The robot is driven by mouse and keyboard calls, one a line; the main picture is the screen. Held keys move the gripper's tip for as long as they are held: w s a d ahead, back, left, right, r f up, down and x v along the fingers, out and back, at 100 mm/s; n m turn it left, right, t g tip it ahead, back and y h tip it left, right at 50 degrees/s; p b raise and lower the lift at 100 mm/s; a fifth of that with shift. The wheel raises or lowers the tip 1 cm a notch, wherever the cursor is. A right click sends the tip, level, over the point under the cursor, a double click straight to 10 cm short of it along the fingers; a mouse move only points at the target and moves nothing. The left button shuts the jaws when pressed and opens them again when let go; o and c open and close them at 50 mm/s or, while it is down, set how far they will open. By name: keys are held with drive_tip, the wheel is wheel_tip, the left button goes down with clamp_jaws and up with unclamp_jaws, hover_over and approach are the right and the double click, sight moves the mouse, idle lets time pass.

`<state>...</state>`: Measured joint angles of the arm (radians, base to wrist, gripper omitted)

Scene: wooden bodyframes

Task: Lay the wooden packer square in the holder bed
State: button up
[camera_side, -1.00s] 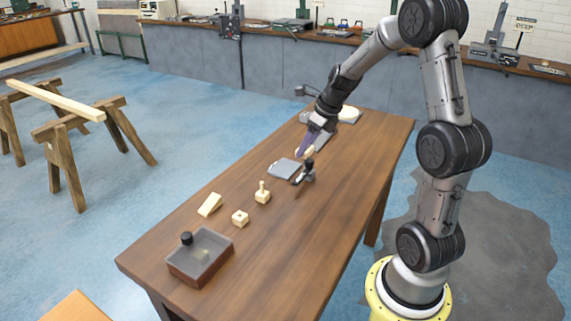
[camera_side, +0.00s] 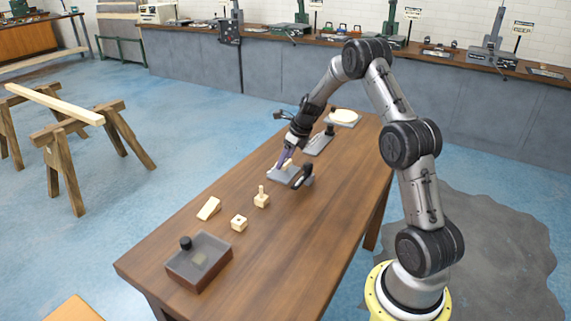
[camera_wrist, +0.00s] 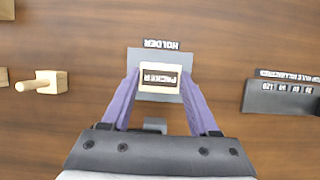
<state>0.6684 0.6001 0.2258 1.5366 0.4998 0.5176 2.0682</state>
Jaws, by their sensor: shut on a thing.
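The wooden packer (camera_wrist: 160,68) is a pale, roughly square block with a dark label on its top. My gripper (camera_wrist: 160,80) is shut on it, with one purple finger at each side. The holder (camera_wrist: 142,55) is a grey plate lettered HOLDER, directly under the packer in the wrist view, with grey showing around the block. In the side view the holder (camera_side: 277,174) lies on the table and my gripper (camera_side: 287,161) points down over it. The fingers partly hide the packer there. I cannot tell whether the packer touches the bed.
A dark-handled gauge (camera_side: 302,178) lies right beside the holder. A pegged block (camera_side: 262,200), a holed block (camera_side: 239,223), a wedge (camera_side: 208,208) and an open box (camera_side: 200,262) with a black knob stand nearer. A grey plate (camera_side: 317,144) and pale disc (camera_side: 343,116) lie beyond.

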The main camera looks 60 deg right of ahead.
drive_tip(key=shift+f, duration=0.95)
drive_tip(key=shift+f, duration=0.15)
drive_tip(key=o, duration=1.3)
